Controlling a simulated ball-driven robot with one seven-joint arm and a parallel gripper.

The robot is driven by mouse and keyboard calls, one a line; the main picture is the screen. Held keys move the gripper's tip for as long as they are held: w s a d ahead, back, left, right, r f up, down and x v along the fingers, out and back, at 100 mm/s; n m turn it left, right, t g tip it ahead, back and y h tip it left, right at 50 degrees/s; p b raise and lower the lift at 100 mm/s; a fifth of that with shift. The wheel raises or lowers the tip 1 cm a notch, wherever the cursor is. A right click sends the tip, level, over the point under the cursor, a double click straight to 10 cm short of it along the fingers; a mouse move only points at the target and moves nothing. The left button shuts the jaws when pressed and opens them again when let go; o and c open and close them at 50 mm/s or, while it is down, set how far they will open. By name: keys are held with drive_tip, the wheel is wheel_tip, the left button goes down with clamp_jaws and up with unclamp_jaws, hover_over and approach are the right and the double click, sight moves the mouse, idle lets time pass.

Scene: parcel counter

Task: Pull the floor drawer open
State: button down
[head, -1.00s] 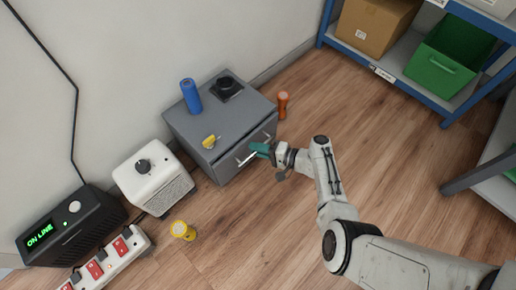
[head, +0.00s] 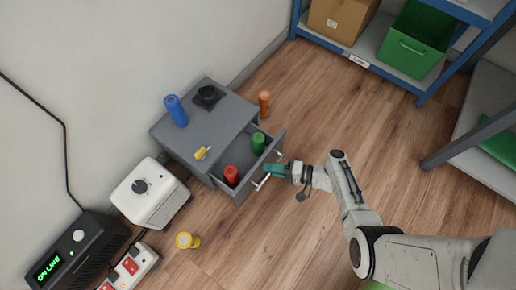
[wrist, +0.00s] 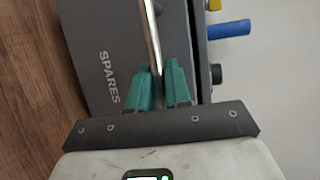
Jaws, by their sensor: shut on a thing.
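The grey floor drawer (head: 247,160) stands pulled out of its grey cabinet (head: 208,124) in the head view. A red cylinder (head: 231,176) and a green cylinder (head: 258,143) stand inside it. My gripper (head: 268,171) is at the drawer's front, its teal fingers shut on the silver bar handle (head: 261,183). In the wrist view, the fingers (wrist: 161,78) close around the handle bar (wrist: 151,35), and the drawer front (wrist: 111,35) reads SPARES. The fingers hide the middle of the handle.
A blue cylinder (head: 175,110), a black object (head: 208,97) and a yellow-handled item (head: 201,153) are on the cabinet top. An orange bottle (head: 264,101) and a yellow item (head: 186,240) stand on the floor on either side. Clear wooden floor (head: 320,120) extends to the blue shelf.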

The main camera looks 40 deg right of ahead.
drive_tip(key=s+d, duration=0.3)
drive_tip(key=s, duration=0.7)
drive_tip(key=shift+d+p, duration=0.2)
drive_tip(key=shift+p, duration=0.1)
drive_tip(key=c, duration=1.4)
unclamp_jaws()
drive_tip(key=b+v, duration=0.1)
drive_tip(key=v, duration=0.9)
drive_tip(key=shift+s+d, duration=0.3)
